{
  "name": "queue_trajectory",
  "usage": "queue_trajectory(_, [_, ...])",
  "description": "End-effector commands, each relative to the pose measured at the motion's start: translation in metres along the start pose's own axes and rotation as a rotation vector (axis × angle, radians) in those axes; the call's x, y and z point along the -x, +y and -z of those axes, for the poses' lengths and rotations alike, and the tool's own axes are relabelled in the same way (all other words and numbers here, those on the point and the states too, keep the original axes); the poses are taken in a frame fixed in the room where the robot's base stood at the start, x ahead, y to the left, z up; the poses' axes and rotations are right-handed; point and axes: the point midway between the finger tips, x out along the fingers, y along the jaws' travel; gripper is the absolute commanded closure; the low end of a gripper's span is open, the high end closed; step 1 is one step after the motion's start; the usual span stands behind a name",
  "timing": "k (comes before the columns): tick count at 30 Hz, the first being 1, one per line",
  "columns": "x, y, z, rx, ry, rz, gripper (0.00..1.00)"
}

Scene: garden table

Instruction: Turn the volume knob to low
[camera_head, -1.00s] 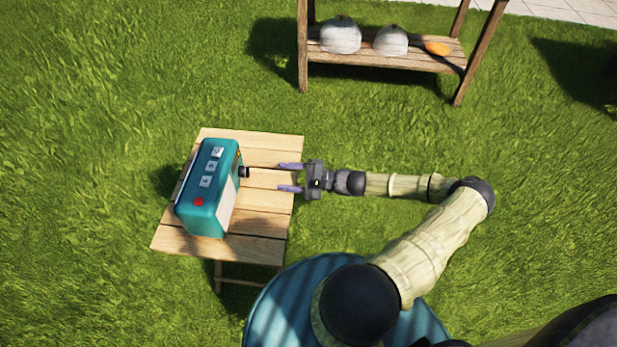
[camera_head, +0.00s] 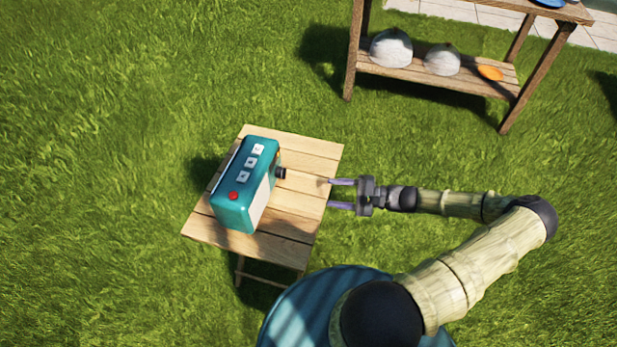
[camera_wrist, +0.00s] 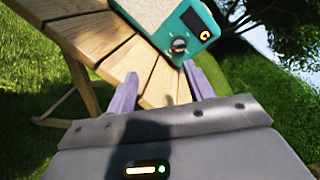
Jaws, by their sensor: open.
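A teal radio (camera_head: 247,185) stands on the small slatted wooden table (camera_head: 290,225) in the head view, with buttons and a red button on its top. Its dark volume knob (camera_head: 281,173) sticks out of the side facing my gripper. My gripper (camera_head: 330,193) is open and empty at the table's right edge, its two purple fingers pointing at the radio, apart from the knob. In the wrist view the knob (camera_wrist: 179,45) shows beyond the fingers (camera_wrist: 160,88), below a small orange-lit dial on the radio (camera_wrist: 188,25). The knob's exact setting is too small to tell.
A wooden shelf stand (camera_head: 440,78) with pale pumpkins (camera_head: 391,48) and an orange item (camera_head: 490,73) stands at the back right. Grass surrounds the small table. The tabletop between my fingers and the radio is clear.

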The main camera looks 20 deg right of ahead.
Motion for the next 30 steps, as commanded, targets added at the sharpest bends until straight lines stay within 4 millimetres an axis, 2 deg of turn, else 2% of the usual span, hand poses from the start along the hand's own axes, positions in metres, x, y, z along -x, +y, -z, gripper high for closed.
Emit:
queue_trajectory(3, [-0.015, 0.011, -0.016, 0.019, -0.036, -0.174, 0.47])
queue_trajectory(7, [-0.025, 0.023, -0.034, 0.045, -0.064, -0.359, 0.47])
queue_trajectory(16, [-0.027, 0.034, -0.071, 0.158, -0.091, -0.78, 0.47])
queue_trajectory(23, [-0.021, 0.019, -0.099, 0.307, -0.064, -1.077, 0.47])
queue_trajectory(30, [-0.018, -0.015, -0.131, 0.509, 0.005, -1.306, 0.47])
